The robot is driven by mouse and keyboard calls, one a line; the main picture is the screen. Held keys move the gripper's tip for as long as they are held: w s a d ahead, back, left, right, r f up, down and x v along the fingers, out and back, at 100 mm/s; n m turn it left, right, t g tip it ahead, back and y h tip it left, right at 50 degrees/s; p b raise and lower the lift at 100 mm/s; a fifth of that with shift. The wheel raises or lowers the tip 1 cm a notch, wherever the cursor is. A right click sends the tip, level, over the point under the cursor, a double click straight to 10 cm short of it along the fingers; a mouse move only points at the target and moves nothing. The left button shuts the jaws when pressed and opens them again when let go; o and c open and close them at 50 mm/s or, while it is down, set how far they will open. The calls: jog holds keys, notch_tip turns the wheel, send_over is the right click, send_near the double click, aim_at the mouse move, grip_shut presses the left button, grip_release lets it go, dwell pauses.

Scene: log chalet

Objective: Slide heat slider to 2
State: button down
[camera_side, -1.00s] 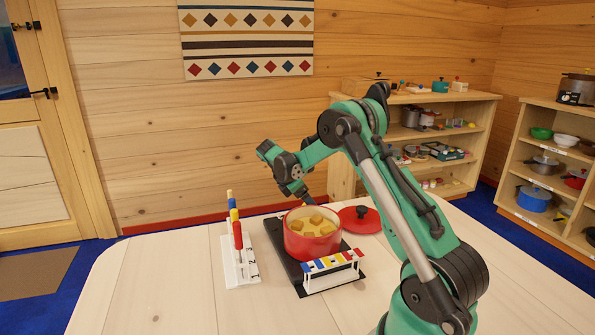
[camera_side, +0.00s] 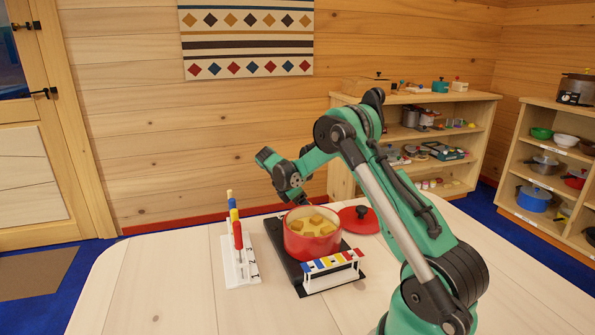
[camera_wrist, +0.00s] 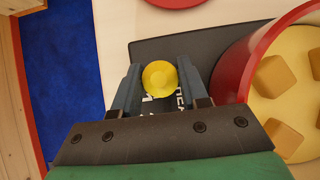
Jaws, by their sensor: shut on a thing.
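A yellow round knob (camera_wrist: 160,78) shows in the wrist view, on a dark base (camera_wrist: 200,50) with white lettering partly hidden under my gripper. My gripper (camera_wrist: 160,84) is shut on this knob, one finger on each side. In the side view my gripper (camera_side: 298,198) reaches down behind the red pot (camera_side: 296,247), which hides the fingertips and the knob. The pot also shows in the wrist view (camera_wrist: 236,66), right of my gripper. I cannot read which number the slider stands at.
The pot holds yellow chunks (camera_side: 314,220). A red lid (camera_side: 360,219) lies right of the pot. A white stand with coloured pegs (camera_side: 237,268) stands at left, a white rack with coloured bars (camera_side: 332,262) in front. The front left of the table (camera_side: 160,290) is clear.

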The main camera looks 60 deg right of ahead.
jog(key=shift+w+a, duration=1.4)
jog(key=shift+a, duration=0.1)
jog(key=shift+c, duration=2.4)
grip_release()
jog(key=shift+r, duration=3.05)
